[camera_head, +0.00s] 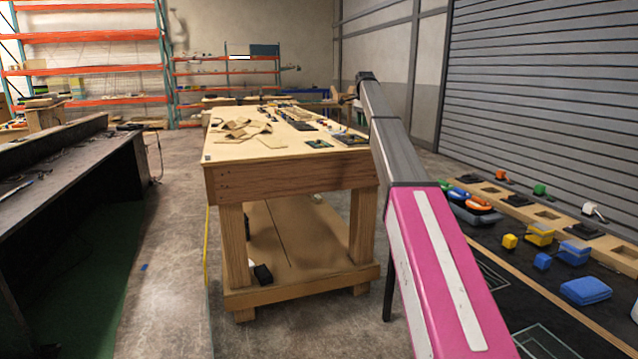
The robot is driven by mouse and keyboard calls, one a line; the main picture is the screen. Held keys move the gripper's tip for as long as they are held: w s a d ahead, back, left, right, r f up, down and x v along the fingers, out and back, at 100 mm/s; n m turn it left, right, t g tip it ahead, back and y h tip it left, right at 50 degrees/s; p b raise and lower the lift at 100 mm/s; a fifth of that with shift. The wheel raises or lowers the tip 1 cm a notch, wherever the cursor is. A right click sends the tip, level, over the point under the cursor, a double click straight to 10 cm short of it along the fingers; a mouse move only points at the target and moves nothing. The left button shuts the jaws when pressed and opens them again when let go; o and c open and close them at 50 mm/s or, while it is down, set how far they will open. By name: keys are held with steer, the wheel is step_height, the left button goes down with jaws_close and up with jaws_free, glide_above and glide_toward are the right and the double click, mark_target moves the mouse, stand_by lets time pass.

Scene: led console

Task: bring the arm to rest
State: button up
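My arm, pink with white stripes and then grey, reaches up from the bottom right across the middle of the view. Its far end is dark and small, in front of the far end of the wooden workbench (230,181). My gripper (348,98) seems to be the small dark part at that end. It is too small to tell whether its fingers are open or shut, or whether it holds anything. The arm hides part of the workbench's right side and the left edge of the dark console table (505,250).
The console table at right carries a blue block (585,291), a yellow block (510,241), a green piece (539,189) and a wooden rail (535,207). A dark bench (75,190) stands at left. Orange shelving (95,68) is at the back. Bare floor lies between the benches.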

steer(key=s+f+n, duration=0.2)
steer(key=s+f, duration=0.6)
steer(key=f, duration=0.3)
steer(key=s+f+n, duration=0.2)
steer(key=s+f, duration=0.5)
steer(key=f, duration=0.4)
steer(key=s+f+n, duration=0.3)
steer(key=s+f, duration=0.5)
steer(key=f, duration=0.4)
steer(key=s+f+n, duration=0.2)
steer(key=s+f, duration=0.4)
steer(key=s, duration=0.5)
steer(key=s+f+n, duration=0.3)
steer(key=s+f, duration=0.3)
steer(key=s, duration=0.5)
steer(key=s+f+n, duration=0.2)
steer(key=s+f, duration=0.4)
steer(key=s, duration=0.4)
steer(key=shift+s+f, duration=0.35)
steer(key=shift+s, duration=0.05)
